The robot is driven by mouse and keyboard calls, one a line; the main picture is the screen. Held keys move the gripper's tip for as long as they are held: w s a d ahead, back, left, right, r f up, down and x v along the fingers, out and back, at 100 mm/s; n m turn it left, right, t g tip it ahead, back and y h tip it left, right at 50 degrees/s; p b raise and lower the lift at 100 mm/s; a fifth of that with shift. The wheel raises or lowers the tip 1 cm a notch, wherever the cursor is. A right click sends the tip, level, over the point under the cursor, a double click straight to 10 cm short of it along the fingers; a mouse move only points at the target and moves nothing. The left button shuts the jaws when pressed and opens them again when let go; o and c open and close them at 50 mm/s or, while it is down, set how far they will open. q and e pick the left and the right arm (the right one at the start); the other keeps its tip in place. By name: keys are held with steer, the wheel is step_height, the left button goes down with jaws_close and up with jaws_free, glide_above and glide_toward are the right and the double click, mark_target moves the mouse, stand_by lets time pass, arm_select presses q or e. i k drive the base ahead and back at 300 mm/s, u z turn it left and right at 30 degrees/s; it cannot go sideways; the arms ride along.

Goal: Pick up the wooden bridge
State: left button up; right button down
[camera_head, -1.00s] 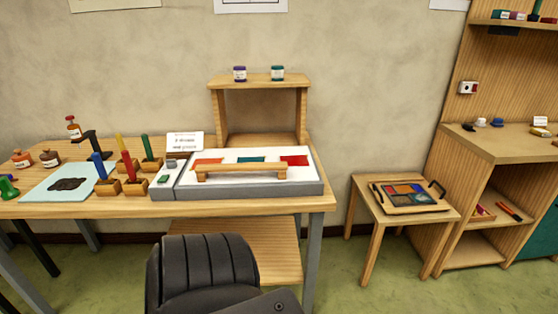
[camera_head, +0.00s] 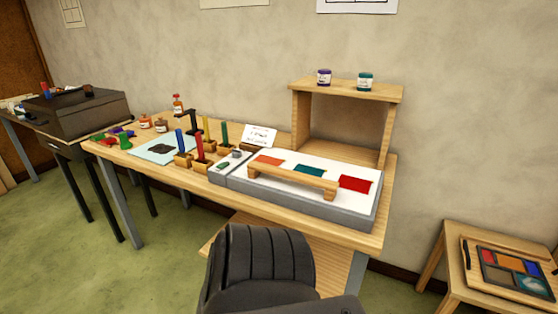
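The wooden bridge (camera_head: 290,181) is a light-coloured wooden bar on short feet. It stands across the white-topped panel board (camera_head: 345,206) at the right end of the wooden workbench (camera_head: 130,152). Neither of my grippers is in view, and nothing is touching the bridge.
A black ribbed chair (camera_head: 262,262) stands before the bench, below the board. Coloured sticks in wooden blocks (camera_head: 203,165) stand left of the board. A wooden shelf (camera_head: 345,92) with two jars rises behind it. A low table (camera_head: 455,255) with a tray stands right.

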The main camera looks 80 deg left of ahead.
mark_target(256, 169)
steer(key=u, duration=0.9)
steer(key=i, duration=0.8)
steer(key=u, duration=0.85)
